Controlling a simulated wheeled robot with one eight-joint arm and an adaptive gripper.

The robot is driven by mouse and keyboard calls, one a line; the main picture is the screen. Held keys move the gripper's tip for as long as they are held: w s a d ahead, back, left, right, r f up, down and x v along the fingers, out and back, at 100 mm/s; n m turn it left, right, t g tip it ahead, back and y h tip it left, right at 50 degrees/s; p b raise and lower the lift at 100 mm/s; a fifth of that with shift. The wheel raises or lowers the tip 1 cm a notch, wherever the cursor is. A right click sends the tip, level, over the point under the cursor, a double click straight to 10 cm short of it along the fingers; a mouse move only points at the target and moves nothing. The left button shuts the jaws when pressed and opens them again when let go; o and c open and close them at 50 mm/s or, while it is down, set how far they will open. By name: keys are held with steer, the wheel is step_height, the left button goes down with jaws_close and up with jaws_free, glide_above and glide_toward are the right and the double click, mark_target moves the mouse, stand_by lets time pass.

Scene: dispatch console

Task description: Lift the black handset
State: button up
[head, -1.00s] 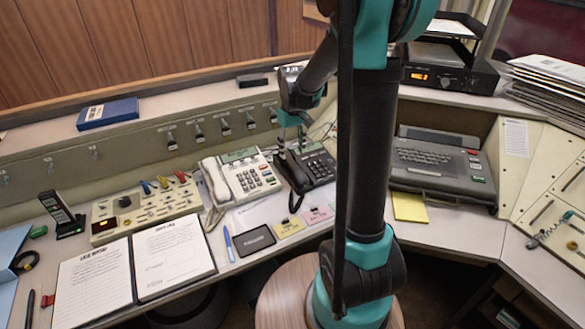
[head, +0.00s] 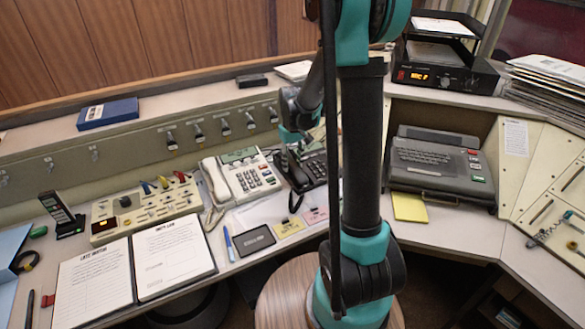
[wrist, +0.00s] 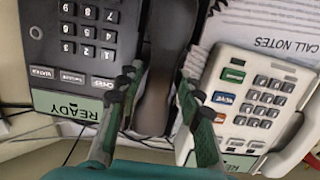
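The black handset (head: 297,177) lies along the left side of the black desk phone (head: 318,168), partly hidden by my arm in the head view. In the wrist view the handset (wrist: 157,95) runs between the two green and grey fingers of my gripper (wrist: 158,88). The fingers stand apart, one on each side of it; I see no clear sign of them pressing on it. The black phone's body (wrist: 85,45), with its keypad and "READY" display, is to the left there. In the head view my gripper (head: 290,150) is down at the handset.
A white phone (head: 243,178) with its own handset stands close to the left of the black one. It also shows in the wrist view (wrist: 245,105). The call notes sheet (wrist: 265,30) lies nearby. A grey keyboard unit (head: 438,165) is to the right.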

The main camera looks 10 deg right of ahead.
jaws_close()
step_height(320, 180, up, 25)
stand_by(1.1)
